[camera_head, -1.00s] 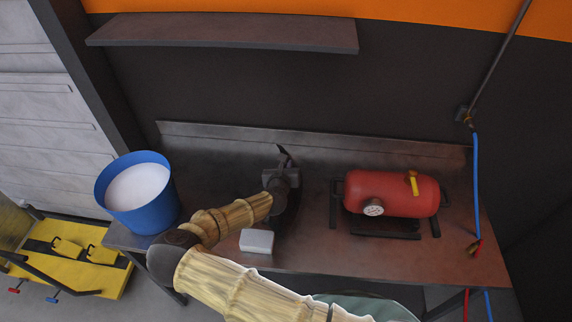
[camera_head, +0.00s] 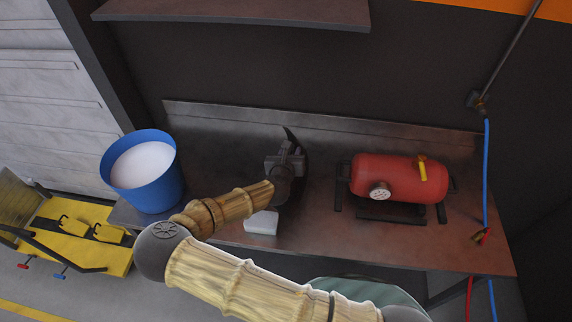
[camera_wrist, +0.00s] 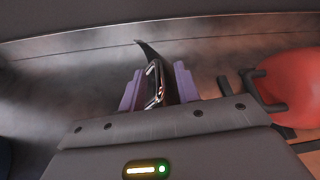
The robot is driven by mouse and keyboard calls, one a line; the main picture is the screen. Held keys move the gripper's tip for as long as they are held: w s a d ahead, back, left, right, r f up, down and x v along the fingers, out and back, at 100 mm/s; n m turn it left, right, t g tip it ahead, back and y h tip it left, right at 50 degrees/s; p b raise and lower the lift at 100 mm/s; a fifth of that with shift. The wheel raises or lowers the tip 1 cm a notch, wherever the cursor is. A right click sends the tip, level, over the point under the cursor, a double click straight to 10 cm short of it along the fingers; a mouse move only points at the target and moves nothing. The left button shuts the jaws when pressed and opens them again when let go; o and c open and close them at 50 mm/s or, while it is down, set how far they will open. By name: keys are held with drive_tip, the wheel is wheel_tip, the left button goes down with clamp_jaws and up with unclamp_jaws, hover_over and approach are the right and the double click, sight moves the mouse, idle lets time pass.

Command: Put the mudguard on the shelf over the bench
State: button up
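The mudguard (camera_head: 301,157) is a dark, thin, curved piece on the bench, with its pointed tip up toward the back wall. In the wrist view, the mudguard (camera_wrist: 171,86) stands between the two purple fingers of my gripper (camera_wrist: 159,88), with a shiny rim facing left. The fingers are close to both its sides; I cannot tell if they press on it. In the head view, my gripper (camera_head: 286,160) is low over the bench at the mudguard, partly hiding it. The shelf (camera_head: 235,11) is a bare dark board on the wall above the bench.
The bench (camera_head: 330,240) also holds a blue bucket (camera_head: 163,188) with white contents at left, a small white block (camera_head: 262,222) by my arm, and a red tank (camera_head: 395,178) at right. A blue hose (camera_head: 487,170) hangs at the right end. A yellow lift (camera_head: 85,240) stands left.

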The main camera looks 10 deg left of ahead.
drive_tip(key=b+v, duration=0.1)
drive_tip(key=v, duration=0.7)
drive_tip(key=shift+b, duration=0.35)
drive_tip(key=s+d+f+m+g+h, duration=0.1)
drive_tip(key=s+d+f+m+g, duration=0.15)
drive_tip(key=d+m, duration=0.3)
drive_tip(key=s+d+f+m+g+h, duration=0.1)
drive_tip(key=s+d+m+g, duration=0.1)
drive_tip(key=d+m+g, duration=0.4)
drive_tip(key=s+d+f+m+g, duration=0.1)
drive_tip(key=s+d+f+m, duration=0.1)
drive_tip(key=d+m, duration=0.35)
drive_tip(key=s+d+r+m+y, duration=0.1)
drive_tip(key=s+r+m, duration=0.3)
drive_tip(key=r+m, duration=0.4)
drive_tip(key=s+d+r+m+g+y, duration=0.1)
drive_tip(key=s+d+r+m+y, duration=0.1)
drive_tip(key=s+d+r+m, duration=0.2)
wheel_tip(320, 180, up, 4)
drive_tip(key=s+m, duration=0.1)
drive_tip(key=m, duration=0.6)
drive_tip(key=shift+s+m, duration=0.15)
drive_tip(key=shift+m, duration=0.25)
